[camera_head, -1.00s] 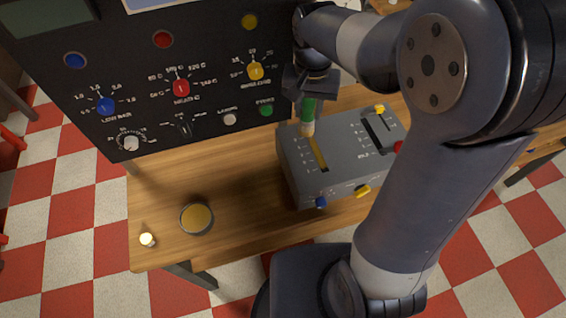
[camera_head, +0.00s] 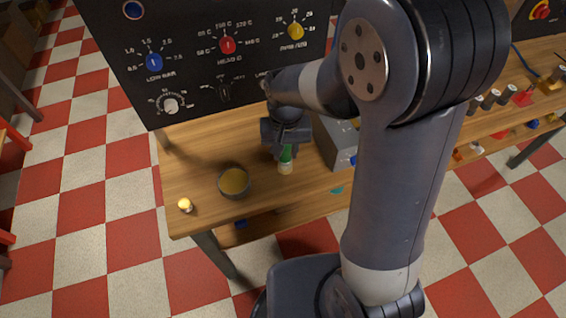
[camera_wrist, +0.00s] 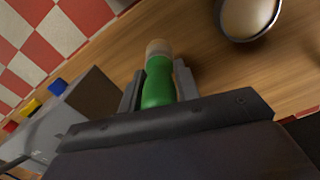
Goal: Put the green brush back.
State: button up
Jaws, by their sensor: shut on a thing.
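The green brush (camera_head: 286,158) hangs upright in my gripper (camera_head: 286,150), with its pale end pointing down. It is above or near the wooden table, left of the grey box; I cannot tell whether its tip touches the wood. In the wrist view, my gripper (camera_wrist: 160,95) is shut on the green brush (camera_wrist: 158,80), and its pale tip shows beyond the fingers.
The grey box (camera_head: 340,140) with knobs stands right of my gripper, partly hidden by my arm. A small glowing lamp (camera_head: 185,205) sits near the table's left front corner. A black control panel (camera_head: 200,60) rises behind the table (camera_head: 190,150). Bare wood lies around the cup.

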aim_at(285, 161)
jog(key=shift+f, duration=2.1)
jog(key=shift+f, duration=0.25)
jog(key=o, duration=1.1)
jog(key=shift+r, duration=0.1)
jog(key=shift+c, duration=0.2)
jog(key=shift+r, duration=0.1)
notch_tip(285, 161, up, 12)
jog(key=shift+s+r, duration=0.1)
